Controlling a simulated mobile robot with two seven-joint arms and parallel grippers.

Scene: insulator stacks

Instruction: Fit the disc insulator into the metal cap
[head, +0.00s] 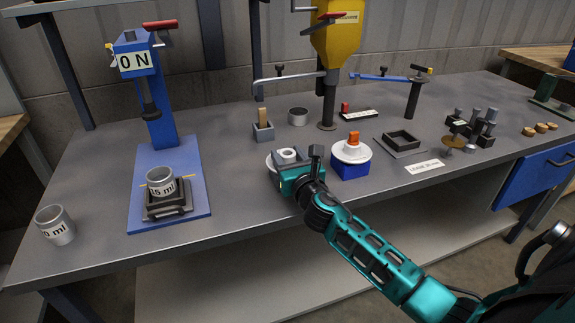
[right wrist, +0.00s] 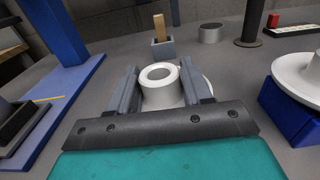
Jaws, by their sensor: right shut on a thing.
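My right gripper (head: 289,163) is shut on a white disc insulator (head: 287,153), over the front middle of the bench. In the right wrist view the two grey fingers clasp the insulator's round neck (right wrist: 162,93), which has a hollow top, and part of its wide rim shows behind the right finger. I cannot tell whether the disc touches the bench. A short grey metal cylinder, likely the metal cap (head: 298,116), stands behind the gripper, apart from the insulator; it also shows in the right wrist view (right wrist: 210,33). My left gripper is not in view.
A blue block (head: 350,171) bearing another white disc (head: 351,152) with an orange top stands close right of the gripper. A grey holder (head: 263,131) with a wooden piece, a yellow press (head: 338,45) and a blue force stand (head: 163,125) are nearby.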

